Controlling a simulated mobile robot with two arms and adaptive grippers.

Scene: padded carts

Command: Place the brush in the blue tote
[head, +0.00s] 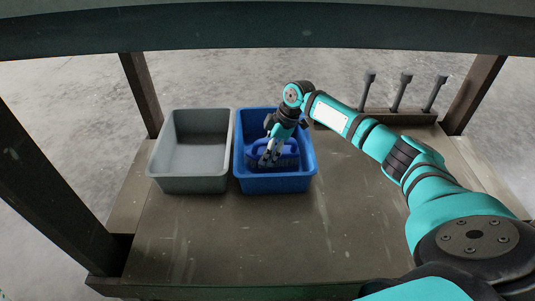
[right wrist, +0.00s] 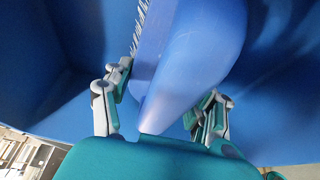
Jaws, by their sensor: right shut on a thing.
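The blue tote (head: 308,178) stands on the cart's deck, right of a grey tote. My right gripper (head: 268,162) reaches down inside the blue tote. It is shut on the blue brush (head: 289,148), which is within the tote's walls. In the right wrist view the brush (right wrist: 192,62) lies between the two fingers of the gripper (right wrist: 165,108), with white bristles along its left side. The blue tote's wall (right wrist: 285,60) fills the background there. I cannot tell whether the brush touches the tote's floor. My left gripper is not in view.
An empty grey tote (head: 190,182) stands close beside the blue tote on the left. A rack with three dark upright pieces (head: 403,92) is at the back right. Cart posts (head: 140,92) stand at the corners. The front of the deck (head: 240,240) is clear.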

